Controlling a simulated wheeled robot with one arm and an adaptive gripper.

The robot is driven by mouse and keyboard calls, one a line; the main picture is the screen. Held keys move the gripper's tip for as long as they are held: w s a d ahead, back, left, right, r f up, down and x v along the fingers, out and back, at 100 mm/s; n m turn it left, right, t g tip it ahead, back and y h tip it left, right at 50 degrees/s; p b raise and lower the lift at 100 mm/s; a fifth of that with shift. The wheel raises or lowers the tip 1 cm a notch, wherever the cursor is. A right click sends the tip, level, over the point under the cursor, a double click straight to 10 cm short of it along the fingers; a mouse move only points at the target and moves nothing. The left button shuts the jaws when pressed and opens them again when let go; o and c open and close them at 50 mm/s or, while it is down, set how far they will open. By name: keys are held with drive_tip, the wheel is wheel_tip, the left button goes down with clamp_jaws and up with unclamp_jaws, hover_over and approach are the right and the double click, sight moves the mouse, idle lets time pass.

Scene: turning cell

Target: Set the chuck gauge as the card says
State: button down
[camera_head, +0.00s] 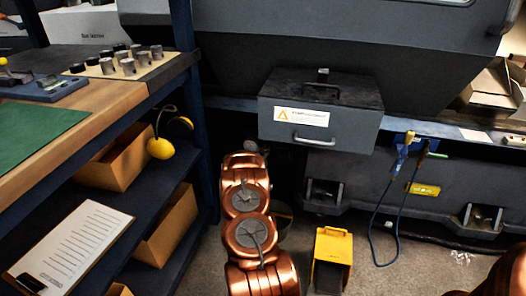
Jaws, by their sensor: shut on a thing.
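I cannot make out a chuck gauge in the head view. A clipboard with a lined, printed sheet (75,240) rests on the lower left shelf; its text is too small to read, and I cannot tell whether it is the card. Copper links of my own arm rise from the bottom middle. My gripper does not show, so what it holds is hidden.
A wooden bench (90,135) on the left carries a green mat (38,132) and several metal cylinders on a board (105,70). A grey lidded box (345,118) projects from the machine. A yellow foot pedal housing (332,248) stands on the floor.

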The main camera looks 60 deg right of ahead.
drive_tip(key=c, duration=0.8)
unclamp_jaws()
drive_tip(key=shift+v, duration=6)
drive_tip(key=shift+s, duration=0.1)
